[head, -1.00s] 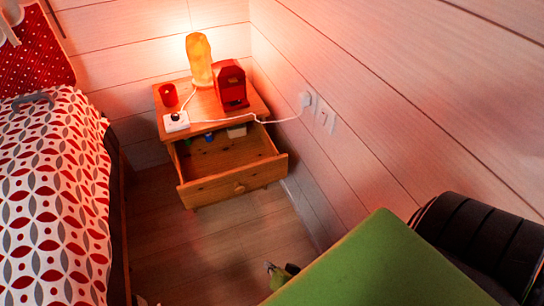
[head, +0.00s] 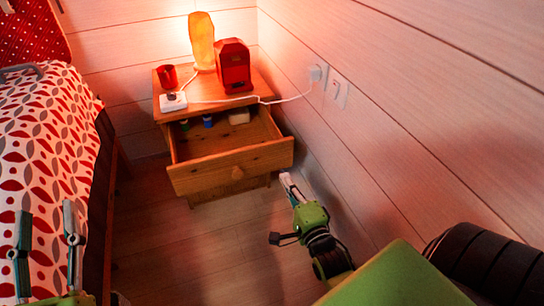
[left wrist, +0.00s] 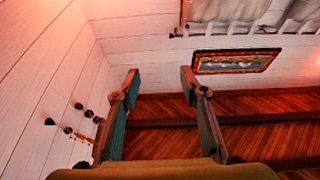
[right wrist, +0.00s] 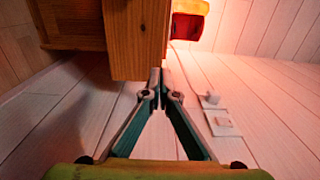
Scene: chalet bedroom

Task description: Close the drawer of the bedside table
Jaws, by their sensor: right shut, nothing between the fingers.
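The wooden bedside table (head: 266,95) stands in the corner, its drawer (head: 230,169) pulled well out toward me. A round wooden knob (head: 237,173) sits on the drawer front. Small items, including a white box (head: 238,116), lie at the back inside. My right gripper (head: 288,182) is shut and empty, just in front of and below the drawer's right end. In the right wrist view its closed tips (right wrist: 160,72) point at the drawer front's end (right wrist: 137,35); I cannot tell whether they touch. My left gripper (head: 46,212) is open and empty by the bed.
On the tabletop are a lit lamp (head: 202,42), a red lantern-like object (head: 234,66), a red cup (head: 167,76) and a white power strip (head: 173,103). A cable runs to the wall outlet (head: 337,88). The bed (head: 50,150) is at left; floor between is clear.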

